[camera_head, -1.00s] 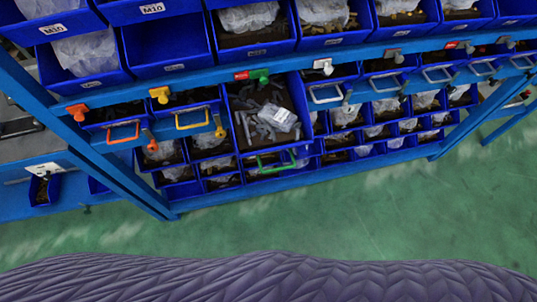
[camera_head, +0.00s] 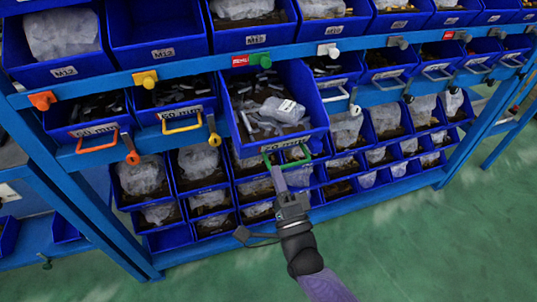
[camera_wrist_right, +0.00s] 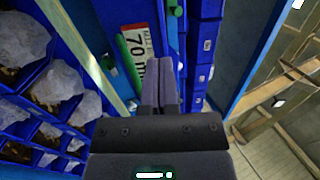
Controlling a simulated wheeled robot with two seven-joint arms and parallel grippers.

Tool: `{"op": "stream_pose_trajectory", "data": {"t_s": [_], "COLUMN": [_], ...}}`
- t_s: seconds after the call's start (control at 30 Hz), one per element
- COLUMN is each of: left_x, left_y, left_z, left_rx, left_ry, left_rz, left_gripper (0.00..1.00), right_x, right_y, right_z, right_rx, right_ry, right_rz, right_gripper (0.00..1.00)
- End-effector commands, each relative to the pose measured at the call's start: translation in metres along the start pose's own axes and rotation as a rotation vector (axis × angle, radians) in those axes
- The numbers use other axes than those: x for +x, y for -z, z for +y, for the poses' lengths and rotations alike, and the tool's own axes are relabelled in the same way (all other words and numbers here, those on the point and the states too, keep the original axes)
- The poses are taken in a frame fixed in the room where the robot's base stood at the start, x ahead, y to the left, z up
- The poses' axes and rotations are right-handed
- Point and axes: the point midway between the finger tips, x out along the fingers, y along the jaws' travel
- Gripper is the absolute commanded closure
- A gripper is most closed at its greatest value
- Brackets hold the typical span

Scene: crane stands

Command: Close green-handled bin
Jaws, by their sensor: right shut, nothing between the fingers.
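The green-handled bin (camera_head: 301,89) is a blue drawer in the rack's middle row, pulled out further than its neighbours. It holds grey parts and a clear labelled bag. Its green handle (camera_head: 287,156) is on the front. My right gripper (camera_head: 278,178) is shut and empty, its fingertips just below the handle; I cannot tell if they touch it. In the right wrist view the shut fingers (camera_wrist_right: 162,85) point at the bin's front, beside a white "70 mm" label (camera_wrist_right: 139,52) and the green handle (camera_wrist_right: 128,62). My left gripper is not in view.
Drawers with orange (camera_head: 98,142), yellow (camera_head: 182,124) and white (camera_head: 335,94) handles sit on either side. Open bins with bagged parts fill the rows above and below. A blue rack upright (camera_head: 90,225) stands at left. The green floor (camera_head: 425,240) in front is clear.

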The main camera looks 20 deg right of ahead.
Motion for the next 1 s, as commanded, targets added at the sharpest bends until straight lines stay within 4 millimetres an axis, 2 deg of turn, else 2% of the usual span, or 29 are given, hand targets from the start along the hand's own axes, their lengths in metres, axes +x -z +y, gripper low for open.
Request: {"op": "stream_pose_trajectory", "data": {"t_s": [0.1, 0.3, 0.5, 0.77, 1.0], "left_x": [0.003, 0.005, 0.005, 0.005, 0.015], "left_y": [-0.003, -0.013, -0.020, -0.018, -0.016], "left_z": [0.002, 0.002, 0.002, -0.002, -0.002], "left_rx": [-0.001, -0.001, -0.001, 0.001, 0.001], "left_ry": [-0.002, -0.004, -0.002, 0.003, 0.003], "left_rz": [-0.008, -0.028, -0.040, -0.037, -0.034], "left_gripper": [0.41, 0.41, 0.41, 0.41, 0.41], "right_x": [0.023, 0.047, 0.053, 0.052, 0.062], "right_y": [0.000, 0.000, 0.000, 0.000, 0.000], "right_z": [0.001, 0.001, 0.001, 0.001, 0.008], "right_rx": [-0.001, -0.001, -0.002, -0.002, -0.002], "right_ry": [0.001, -0.001, -0.002, -0.002, -0.001], "right_rz": [0.000, 0.000, -0.001, -0.001, 0.000], "right_gripper": [1.00, 1.00, 1.00, 1.00, 1.00]}}
